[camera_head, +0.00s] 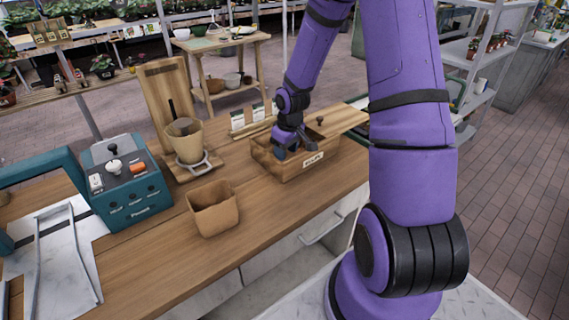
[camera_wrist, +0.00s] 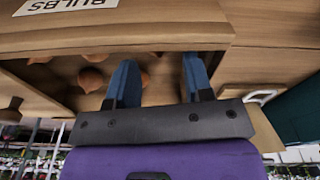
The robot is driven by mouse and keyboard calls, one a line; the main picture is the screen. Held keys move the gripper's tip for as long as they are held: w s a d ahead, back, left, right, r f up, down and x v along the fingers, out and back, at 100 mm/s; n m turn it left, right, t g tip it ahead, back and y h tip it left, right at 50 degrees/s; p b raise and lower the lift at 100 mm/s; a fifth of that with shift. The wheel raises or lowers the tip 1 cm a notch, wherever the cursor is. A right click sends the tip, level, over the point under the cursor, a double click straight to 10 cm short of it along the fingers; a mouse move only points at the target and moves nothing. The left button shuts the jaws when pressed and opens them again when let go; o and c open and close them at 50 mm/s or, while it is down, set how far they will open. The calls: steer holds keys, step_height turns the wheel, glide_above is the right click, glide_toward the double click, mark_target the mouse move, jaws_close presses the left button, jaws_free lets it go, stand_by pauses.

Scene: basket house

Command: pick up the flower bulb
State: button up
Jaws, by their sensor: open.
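Several round brown flower bulbs (camera_wrist: 92,78) lie inside a wooden box in the wrist view, mostly left of and around my left finger. The box (camera_head: 279,167) stands on the wooden workbench, and its label reads BULBS in the wrist view. My gripper (camera_head: 293,147) is at the open top of the box, pointing down. In the wrist view its two blue fingers (camera_wrist: 158,75) are spread apart, with no bulb clearly held between them. In the head view the bulbs are hidden by the box wall and my gripper.
A wooden lid (camera_head: 345,119) with a dark knob lies at the box's right side. A square clay-coloured pot (camera_head: 213,209), a pot on a stand (camera_head: 184,141) and a teal control box (camera_head: 128,185) stand to the left. The bench front (camera_head: 265,222) is clear.

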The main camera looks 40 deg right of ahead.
steer(key=shift+w+f, duration=0.15)
steer(key=shift+f, duration=1.15)
steer(key=shift+w+f, duration=0.15)
steer(key=shift+f, duration=1.1)
steer(key=c, duration=0.6)
